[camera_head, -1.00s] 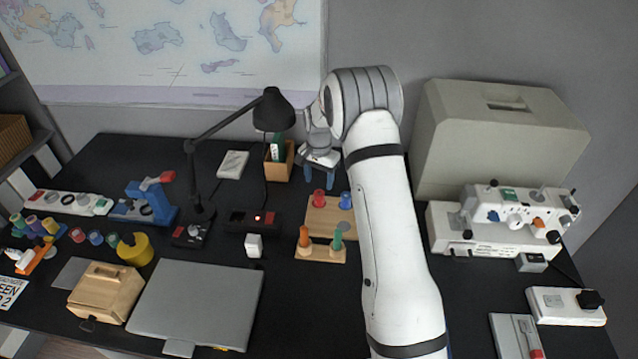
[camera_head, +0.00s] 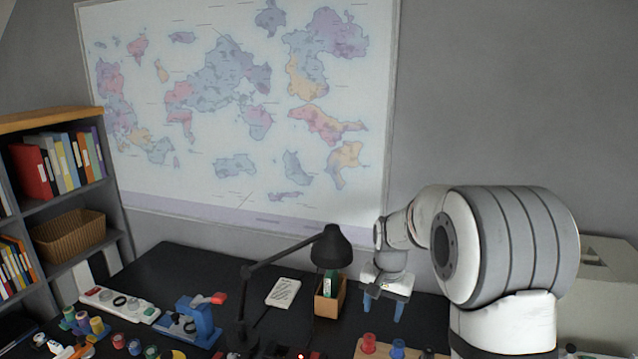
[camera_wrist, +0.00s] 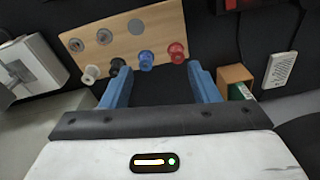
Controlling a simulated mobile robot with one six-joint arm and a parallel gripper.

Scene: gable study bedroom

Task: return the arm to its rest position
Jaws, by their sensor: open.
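My gripper (camera_head: 384,309) hangs with its two blue fingers pointing down above the back of the black desk, just right of a wooden box. It is open and empty. In the wrist view my gripper (camera_wrist: 161,78) shows its blue fingers spread apart, with only dark desk between them. My white arm fills the lower right of the head view, its large grey-banded joint raised high and the forearm reaching back toward the wall.
A wooden board (camera_wrist: 137,28) with several spools lies close ahead of the fingers. The wooden box (camera_head: 328,304), a black lamp (camera_head: 331,248) and a white pad (camera_head: 283,292) stand left of my gripper. A beige case (camera_head: 607,290) is behind my arm.

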